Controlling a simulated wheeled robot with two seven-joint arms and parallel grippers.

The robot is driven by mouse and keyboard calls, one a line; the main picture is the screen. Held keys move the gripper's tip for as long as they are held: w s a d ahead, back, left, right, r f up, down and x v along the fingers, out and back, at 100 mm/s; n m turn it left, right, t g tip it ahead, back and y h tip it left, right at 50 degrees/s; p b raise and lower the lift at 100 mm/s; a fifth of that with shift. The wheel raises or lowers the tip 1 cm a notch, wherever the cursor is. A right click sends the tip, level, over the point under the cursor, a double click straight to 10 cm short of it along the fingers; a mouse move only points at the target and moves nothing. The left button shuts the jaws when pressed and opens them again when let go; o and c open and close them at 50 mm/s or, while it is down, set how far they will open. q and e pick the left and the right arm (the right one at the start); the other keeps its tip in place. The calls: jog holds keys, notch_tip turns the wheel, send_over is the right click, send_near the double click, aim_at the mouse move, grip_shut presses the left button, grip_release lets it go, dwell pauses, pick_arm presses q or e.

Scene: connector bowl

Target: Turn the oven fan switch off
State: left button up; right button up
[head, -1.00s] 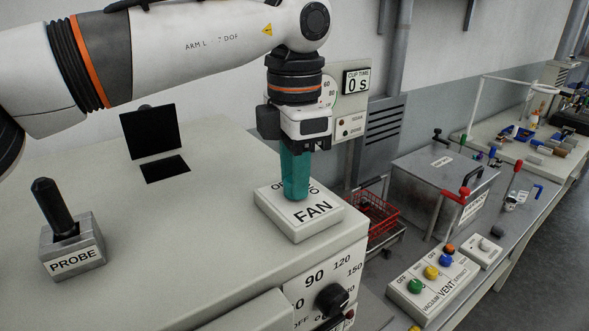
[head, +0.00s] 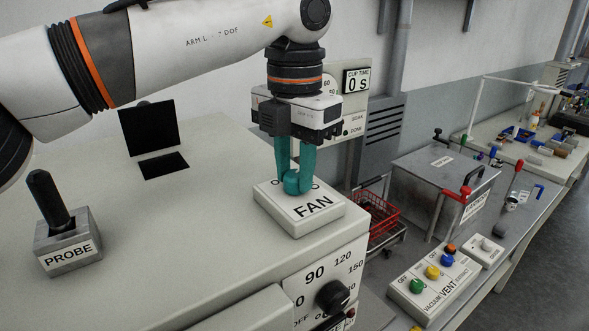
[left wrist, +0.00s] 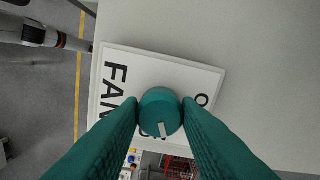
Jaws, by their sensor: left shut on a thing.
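The fan switch box (head: 327,221) is a white block marked FAN on top of the oven housing. A round teal knob (head: 292,187) stands on it. My left gripper (head: 295,172) points down from above, its teal fingers shut on the knob from both sides. In the left wrist view the knob (left wrist: 159,108) sits between the two fingertips, with a short white mark near its lower edge. The position lettering is mostly hidden by fingers and knob, so I cannot read the setting. The box top (left wrist: 190,70) also shows there. My right gripper is not seen.
A PROBE block with a black lever (head: 57,200) stands on the left of the housing. A black panel (head: 150,130) is behind. A dial (head: 332,297) is on the front face. A red basket (head: 376,222) and the VENT button box (head: 436,277) lie to the right.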

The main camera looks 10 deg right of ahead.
aim_at(296, 174)
pick_arm(q)
jog(key=n+b, duration=0.2)
jog(key=n, duration=0.9)
jog(key=shift+b, duration=0.4)
jog(key=shift+r+n, duration=0.1)
jog(key=shift+n, duration=0.8)
jog(key=o, duration=1)
notch_tip(296, 174, up, 7)
jog(key=shift+d+r, duration=0.1)
notch_tip(296, 174, up, 5)
jog(key=p, duration=0.3)
